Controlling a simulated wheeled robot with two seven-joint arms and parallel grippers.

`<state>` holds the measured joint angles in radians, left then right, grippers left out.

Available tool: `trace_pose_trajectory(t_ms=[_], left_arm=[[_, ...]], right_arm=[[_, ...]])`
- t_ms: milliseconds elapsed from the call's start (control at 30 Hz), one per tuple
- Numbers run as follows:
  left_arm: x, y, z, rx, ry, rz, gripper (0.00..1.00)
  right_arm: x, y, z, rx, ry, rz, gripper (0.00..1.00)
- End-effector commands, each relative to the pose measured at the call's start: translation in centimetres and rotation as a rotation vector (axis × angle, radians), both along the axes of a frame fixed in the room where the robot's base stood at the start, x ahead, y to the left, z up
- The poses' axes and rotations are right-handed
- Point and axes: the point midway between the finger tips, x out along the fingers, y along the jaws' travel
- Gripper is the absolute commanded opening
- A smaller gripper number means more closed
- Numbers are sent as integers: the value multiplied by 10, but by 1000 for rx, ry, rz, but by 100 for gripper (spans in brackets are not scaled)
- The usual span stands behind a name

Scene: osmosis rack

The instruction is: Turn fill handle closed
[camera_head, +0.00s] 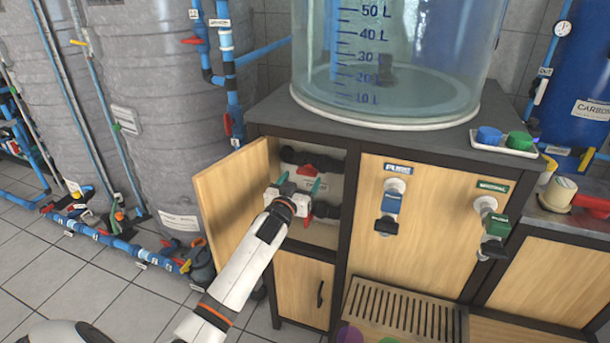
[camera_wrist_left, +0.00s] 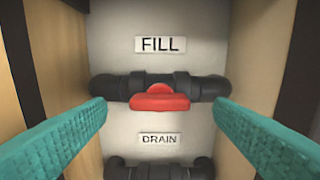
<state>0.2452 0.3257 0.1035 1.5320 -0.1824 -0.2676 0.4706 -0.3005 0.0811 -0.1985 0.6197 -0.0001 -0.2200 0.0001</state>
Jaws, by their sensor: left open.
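The red fill handle (camera_wrist_left: 160,97) sits on a black horizontal pipe below the FILL label (camera_wrist_left: 161,44) in the left wrist view. It lies crosswise, along the pipe. In the head view the red handle (camera_head: 307,169) shows inside the open cupboard, just above my left gripper (camera_head: 296,186). My left gripper is open, with its teal fingers (camera_wrist_left: 160,125) spread left and right of the handle, apart from it. Below is the DRAIN label (camera_wrist_left: 160,139) over a second black pipe (camera_wrist_left: 160,170). My right gripper is not in view.
The open cupboard door (camera_head: 232,203) stands left of my left arm. The cupboard walls are close on both sides. Two taps, one blue (camera_head: 390,203) and one green (camera_head: 496,226), stick out at right. A clear tank (camera_head: 400,70) stands on top.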

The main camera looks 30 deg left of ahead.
Motion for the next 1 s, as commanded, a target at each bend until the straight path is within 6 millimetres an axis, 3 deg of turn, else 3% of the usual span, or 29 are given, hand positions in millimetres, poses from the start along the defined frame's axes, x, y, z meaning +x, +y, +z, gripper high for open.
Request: trace_pose_trajectory(t_ms=[233, 633, 900, 1000], left_arm=[[33, 8, 0, -1, 0, 0, 76], [40, 10, 0, 0, 1, 0, 76], [39, 10, 0, 0, 1, 0, 34], [39, 10, -1, 1, 1, 0, 32]], right_arm=[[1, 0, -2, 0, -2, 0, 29], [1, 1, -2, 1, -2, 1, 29], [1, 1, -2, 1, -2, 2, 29], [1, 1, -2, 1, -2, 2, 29]])
